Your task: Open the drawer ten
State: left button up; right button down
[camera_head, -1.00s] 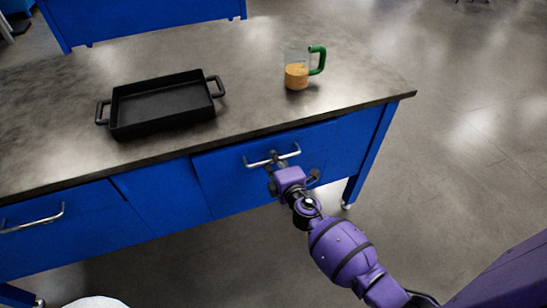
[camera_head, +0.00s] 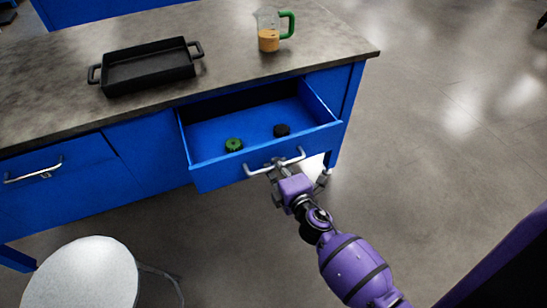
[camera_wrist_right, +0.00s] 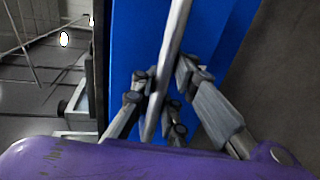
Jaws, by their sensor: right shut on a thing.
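A blue drawer (camera_head: 225,168) at the right of the workbench stands pulled out, and its inside shows. A green round thing (camera_head: 233,145) and a dark round thing (camera_head: 282,130) lie in it. The silver bar handle (camera_head: 290,161) is on the drawer front; the handle also crosses the right wrist view (camera_wrist_right: 170,50). My right gripper (camera_head: 277,173) is shut on this handle, with its fingers (camera_wrist_right: 165,95) on either side of the bar. I cannot read a number on the drawer. My left gripper is out of view.
A black two-handled tray (camera_head: 150,88) and a measuring cup (camera_head: 268,40) with a green handle stand on the grey worktop (camera_head: 222,60). A shut drawer's handle (camera_head: 35,172) is at left. A round white stool (camera_head: 85,277) stands in front. Floor at right is clear.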

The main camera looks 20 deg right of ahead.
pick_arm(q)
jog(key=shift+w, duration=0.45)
pick_arm(e)
jog(key=s, duration=0.4)
jog(key=shift+s+r, duration=0.15)
jog(key=shift+s, duration=0.15)
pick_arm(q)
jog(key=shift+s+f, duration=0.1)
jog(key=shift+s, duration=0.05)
pick_arm(e)
jog(key=c, duration=2.3)
grip_release()
jog(key=o, duration=0.5)
jog(key=shift+s+d, duration=0.1)
jog(key=shift+s, duration=0.05)
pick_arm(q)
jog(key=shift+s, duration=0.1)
pick_arm(e)
jog(key=shift+o, duration=0.2)
jog(key=s+r, duration=0.2)
jog(key=s, duration=0.9)
jog(key=shift+s+d, duration=0.2)
jog(key=shift+s, duration=0.2)
